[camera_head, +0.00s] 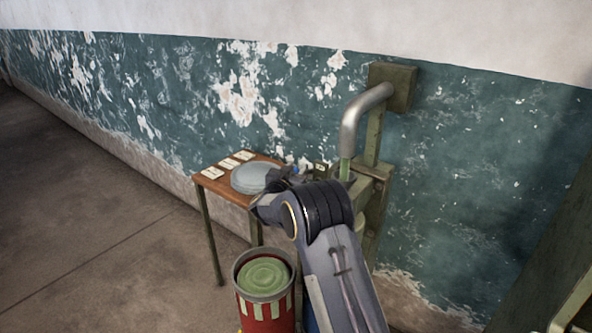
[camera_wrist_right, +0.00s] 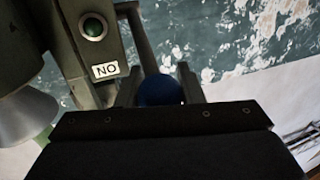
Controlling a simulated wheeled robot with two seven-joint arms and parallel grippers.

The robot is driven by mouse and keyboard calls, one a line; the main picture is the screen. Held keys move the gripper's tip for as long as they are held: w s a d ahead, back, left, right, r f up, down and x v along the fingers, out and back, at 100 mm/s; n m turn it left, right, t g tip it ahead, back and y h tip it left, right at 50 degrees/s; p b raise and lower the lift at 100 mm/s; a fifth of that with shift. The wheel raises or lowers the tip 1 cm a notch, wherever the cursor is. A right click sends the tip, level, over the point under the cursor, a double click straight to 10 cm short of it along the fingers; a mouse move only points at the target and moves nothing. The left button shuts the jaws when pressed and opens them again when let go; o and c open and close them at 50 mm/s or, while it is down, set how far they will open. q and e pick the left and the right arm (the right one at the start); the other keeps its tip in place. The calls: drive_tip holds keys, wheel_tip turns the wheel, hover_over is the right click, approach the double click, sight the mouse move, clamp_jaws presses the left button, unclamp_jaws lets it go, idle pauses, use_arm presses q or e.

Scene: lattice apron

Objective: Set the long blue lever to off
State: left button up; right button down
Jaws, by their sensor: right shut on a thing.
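The blue knob of the lever (camera_wrist_right: 158,90) sits between the two fingers of my right gripper (camera_wrist_right: 157,88) in the right wrist view. The lever's dark shaft (camera_wrist_right: 138,35) runs up from the knob beside a green housing. The housing carries a round green lamp (camera_wrist_right: 93,27) and a white label (camera_wrist_right: 106,70) that appears as "NO" in this view. In the head view a small bit of blue (camera_head: 295,170) shows at my right gripper (camera_head: 283,177), beside the machine; my arm hides most of the lever. My left gripper is out of view.
A small wooden table (camera_head: 218,186) with white cards and a round grey lid (camera_head: 254,178) stands left of the gripper. A red striped bin (camera_head: 266,312) stands in front. The green machine (camera_head: 375,185) with its grey pipe (camera_head: 352,120) stands against the peeling wall. Floor at left is clear.

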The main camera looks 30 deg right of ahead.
wheel_tip(320, 180, down, 10)
drive_tip(key=n+t+h+b, duration=0.4)
drive_tip(key=t+b, duration=0.3)
drive_tip(key=b, duration=1.8)
drive_tip(key=shift+a+f+h, duration=0.2)
drive_tip(key=shift+a+h, duration=0.1)
drive_tip(key=shift+s, duration=0.1)
drive_tip(key=c, duration=1)
unclamp_jaws()
drive_tip(key=shift+r, duration=0.1)
